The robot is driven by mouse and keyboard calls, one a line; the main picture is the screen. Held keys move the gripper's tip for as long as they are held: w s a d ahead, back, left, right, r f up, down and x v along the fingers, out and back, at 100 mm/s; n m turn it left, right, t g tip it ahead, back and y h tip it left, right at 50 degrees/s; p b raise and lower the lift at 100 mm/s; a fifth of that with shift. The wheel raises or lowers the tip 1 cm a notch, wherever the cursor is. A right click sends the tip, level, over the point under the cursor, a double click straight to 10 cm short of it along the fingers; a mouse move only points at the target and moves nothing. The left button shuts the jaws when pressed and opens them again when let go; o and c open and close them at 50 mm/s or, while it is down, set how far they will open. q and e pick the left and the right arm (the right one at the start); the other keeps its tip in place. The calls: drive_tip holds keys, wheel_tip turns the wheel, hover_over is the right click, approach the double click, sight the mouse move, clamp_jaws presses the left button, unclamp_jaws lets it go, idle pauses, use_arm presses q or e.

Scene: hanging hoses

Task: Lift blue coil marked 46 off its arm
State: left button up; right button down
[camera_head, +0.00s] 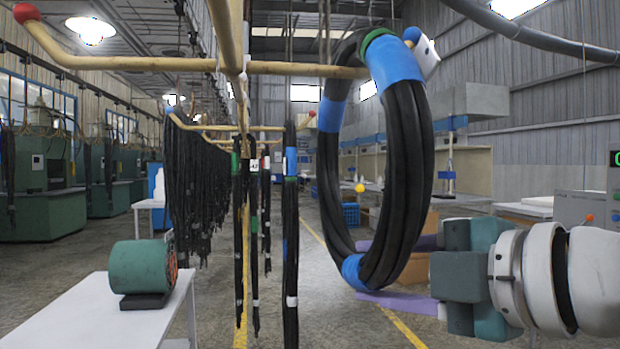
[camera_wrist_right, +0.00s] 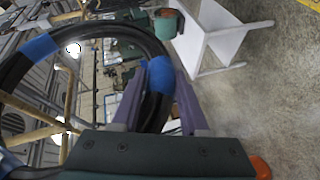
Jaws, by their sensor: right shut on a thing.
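The large black hose coil (camera_head: 405,170) has blue bands at its top, left side and bottom. It is around the end of a yellow arm (camera_head: 300,69), whose blue ball tip (camera_head: 412,34) shows just right of the coil's top. I cannot tell whether it bears on the arm. A white and blue piece (camera_head: 427,58) is beside the tip; no number is readable. My right gripper (camera_head: 362,272) is shut on the coil's bottom, purple fingers on either side. In the right wrist view the fingers (camera_wrist_right: 160,85) straddle the lower blue band (camera_wrist_right: 161,74). My left gripper is out of view.
A red-tipped arm (camera_head: 120,62) reaches left from the same rack. Thin black hoses (camera_head: 291,240) hang left of the coil.

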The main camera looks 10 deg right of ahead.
wheel_tip(320, 180, up, 10)
drive_tip(key=shift+r, duration=0.15)
idle(0.4)
drive_tip(key=c, duration=1)
unclamp_jaws()
clamp_jaws()
